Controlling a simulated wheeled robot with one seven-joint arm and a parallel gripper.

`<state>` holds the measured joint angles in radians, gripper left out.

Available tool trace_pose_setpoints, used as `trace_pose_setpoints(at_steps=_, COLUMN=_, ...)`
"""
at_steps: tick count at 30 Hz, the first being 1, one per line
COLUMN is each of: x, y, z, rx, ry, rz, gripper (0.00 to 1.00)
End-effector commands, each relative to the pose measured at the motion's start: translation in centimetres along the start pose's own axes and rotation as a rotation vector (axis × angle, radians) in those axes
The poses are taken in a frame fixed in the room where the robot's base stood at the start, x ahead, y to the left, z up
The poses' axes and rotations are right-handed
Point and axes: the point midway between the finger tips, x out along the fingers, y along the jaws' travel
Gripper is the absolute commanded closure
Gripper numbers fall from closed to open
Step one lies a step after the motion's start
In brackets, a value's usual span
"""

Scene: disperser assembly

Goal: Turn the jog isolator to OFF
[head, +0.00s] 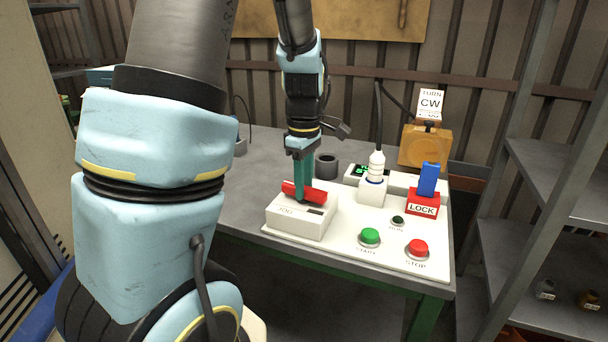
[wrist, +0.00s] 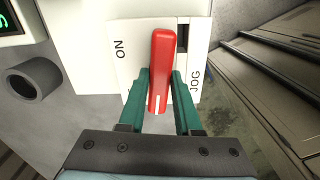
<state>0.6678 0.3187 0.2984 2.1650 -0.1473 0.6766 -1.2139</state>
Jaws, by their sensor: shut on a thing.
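The jog isolator is a white box (head: 297,222) marked JOG at the left end of the white panel. Its red handle (head: 308,190) sits on top, and it also shows in the wrist view (wrist: 163,65). My gripper (head: 303,190) reaches down from above and is shut on the red handle. In the wrist view its green fingers (wrist: 160,95) lie on both sides of the handle. The handle points nearly straight up the picture there, slightly tilted. ON is printed left of the handle and JOG at the right. No OFF mark is readable.
The white panel (head: 334,247) also carries a green START button (head: 369,237), a red STOP button (head: 417,249), a white plug (head: 375,175) with a cable and a red LOCK block (head: 422,205) with a blue top. A dark grey ring (head: 326,165) stands behind the box.

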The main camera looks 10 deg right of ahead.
Motion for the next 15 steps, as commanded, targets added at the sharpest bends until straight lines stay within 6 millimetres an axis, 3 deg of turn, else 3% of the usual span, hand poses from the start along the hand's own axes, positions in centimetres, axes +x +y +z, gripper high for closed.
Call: trace_pose_setpoints(at_steps=15, x=-0.07, y=0.05, z=-0.12, rx=-0.141, ry=0.001, rz=0.002, gripper=1.00)
